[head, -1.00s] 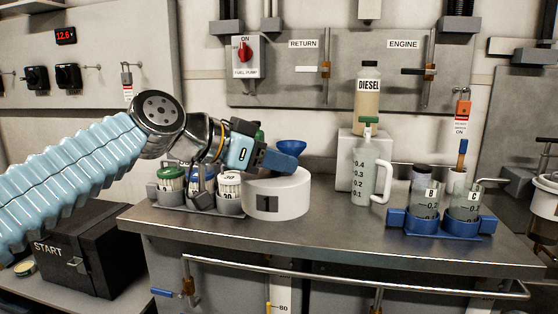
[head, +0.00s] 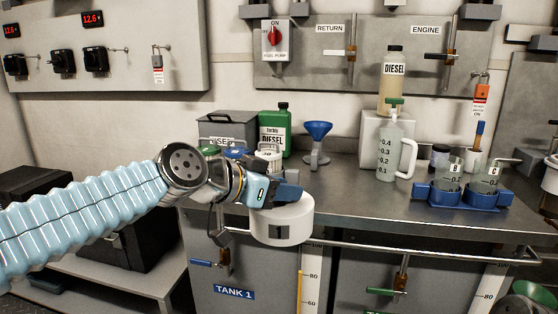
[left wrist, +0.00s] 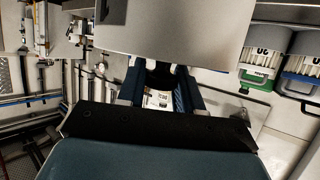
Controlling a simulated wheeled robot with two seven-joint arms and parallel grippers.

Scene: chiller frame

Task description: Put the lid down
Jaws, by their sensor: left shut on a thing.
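The lid (head: 282,222) is a white, round, drum-shaped piece with a dark "1" mark on its side. My left gripper (head: 284,192) is shut on its top. In the head view the lid overlaps the counter's front edge, above the tank 1 front; I cannot tell whether it touches the counter. In the left wrist view my left gripper's two blue fingers (left wrist: 160,88) show, and a large pale surface, probably the lid's (left wrist: 170,25), fills the top middle. My right gripper is not in view.
The metal counter (head: 345,205) has bare room right of the lid. Behind stand a blue funnel (head: 318,130), a green diesel can (head: 275,130) and a measuring jug (head: 394,150). A blue beaker holder (head: 465,197) stands at right. A rail (head: 420,248) runs along the front.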

